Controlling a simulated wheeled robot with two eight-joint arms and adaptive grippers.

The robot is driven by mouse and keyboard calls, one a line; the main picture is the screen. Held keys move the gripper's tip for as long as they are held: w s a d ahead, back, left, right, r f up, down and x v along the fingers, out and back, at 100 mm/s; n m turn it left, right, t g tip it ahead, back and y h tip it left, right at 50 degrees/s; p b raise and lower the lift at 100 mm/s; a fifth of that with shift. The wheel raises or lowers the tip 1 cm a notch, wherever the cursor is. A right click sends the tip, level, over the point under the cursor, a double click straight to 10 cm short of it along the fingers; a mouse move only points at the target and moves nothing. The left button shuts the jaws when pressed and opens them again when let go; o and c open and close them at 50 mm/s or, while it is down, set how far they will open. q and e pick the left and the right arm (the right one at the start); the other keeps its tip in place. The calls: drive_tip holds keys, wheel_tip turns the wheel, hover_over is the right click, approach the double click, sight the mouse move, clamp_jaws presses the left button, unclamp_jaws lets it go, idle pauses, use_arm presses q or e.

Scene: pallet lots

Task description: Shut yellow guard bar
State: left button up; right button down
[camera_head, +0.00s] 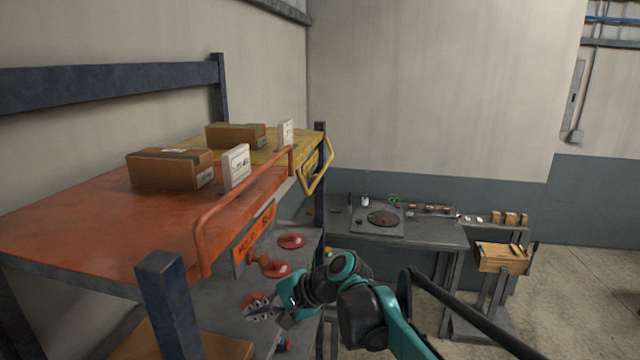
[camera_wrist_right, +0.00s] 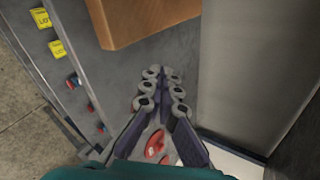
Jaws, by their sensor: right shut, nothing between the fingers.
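The yellow guard bar (camera_head: 318,178) is at the far end of the rack's upper deck, by the yellow deck section (camera_head: 205,137). It looks angled outward from the deck's edge, past the dark corner post. An orange guard bar (camera_head: 243,190) stands along the front edge of the orange deck section (camera_head: 75,225). My right gripper (camera_head: 250,308) is low in front of the rack, below the orange bar and well apart from the yellow bar. In the right wrist view its fingers (camera_wrist_right: 163,78) are together and empty. My left gripper is out of view.
Cardboard boxes (camera_head: 170,170) and white cards (camera_head: 236,166) stand on the upper deck. Red round pieces (camera_head: 291,241) lie on the grey lower shelf, near my right gripper. A grey workbench (camera_head: 435,232) stands beyond the rack. A wooden box (camera_head: 502,258) is at the right.

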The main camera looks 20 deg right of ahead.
drive_tip(key=w+d+r+m+t+y, duration=0.25)
drive_tip(key=w+d+r+m, duration=0.2)
drive_tip(key=w, duration=0.35)
drive_tip(key=w+d+r+m+t+y, duration=0.1)
drive_tip(key=w+d+r+m+y, duration=0.35)
drive_tip(key=w, duration=0.45)
drive_tip(key=w+d+m+t+y, duration=0.2)
drive_tip(key=d+m+t+y, duration=0.3)
drive_tip(key=d, duration=1.6)
drive_tip(key=w+a+r+p, duration=0.3)
drive_tip(key=a+r, duration=0.1)
drive_tip(key=r, duration=0.4)
drive_tip(key=shift+r, duration=0.15)
drive_tip(key=shift+a, duration=0.1)
drive_tip(key=shift+s+g, duration=0.1)
drive_tip(key=shift+g, duration=0.15)
